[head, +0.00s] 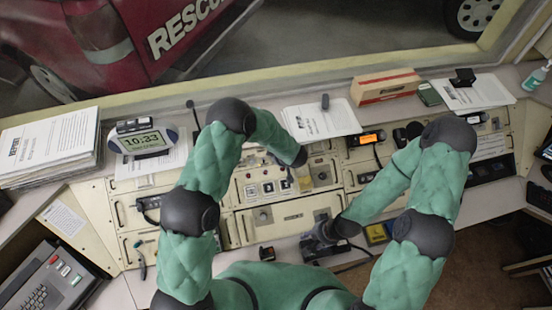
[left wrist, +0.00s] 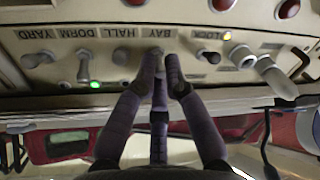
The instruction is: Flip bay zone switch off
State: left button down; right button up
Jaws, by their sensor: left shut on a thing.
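The bay zone switch (left wrist: 160,60) sits under the BAY label in a row of toggles on a cream panel (left wrist: 185,76), seen in the left wrist view. The dark fingers of my left gripper (left wrist: 163,72) are closed around it and hide most of its lever, so its position is hard to tell. In the head view my left forearm reaches over the console and its gripper is mostly hidden. My right gripper (head: 322,236) is low over the front of the console; its fingers are too small and dark to read.
Neighbouring toggles marked HALL (left wrist: 122,56), DORM (left wrist: 83,66) and YARD (left wrist: 36,58) stand to one side. A green lamp (left wrist: 95,85) is lit near DORM. Larger levers (left wrist: 275,76) stand on the other side, near a lit yellow lamp (left wrist: 227,36). A clock (head: 143,140) and papers (head: 320,119) line the back.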

pick_arm(q)
jog(key=t+b, duration=0.1)
jog(key=b, duration=0.2)
jog(key=s+f+t+y+b, duration=0.1)
jog(key=t+b, duration=0.1)
jog(key=b, duration=0.1)
jog(key=shift+d+f, duration=0.2)
pick_arm(e)
notch_tip(320, 180, down, 7)
jog(key=shift+f, duration=0.1)
pick_arm(q)
jog(key=shift+s+r+t+y+b, duration=0.1)
jog(key=shift+t+y+b, duration=0.25)
jog(key=shift+b, duration=0.3)
pick_arm(e)
jog(key=shift+f, duration=0.6)
pick_arm(q)
jog(key=c, duration=1.6)
grip_release()
jog(key=shift+d+r, duration=0.1)
jog(key=v, duration=1.1)
jog(key=shift+s+r, duration=0.1)
jog(key=shift+s, duration=0.35)
jog(key=shift+d, duration=0.1)
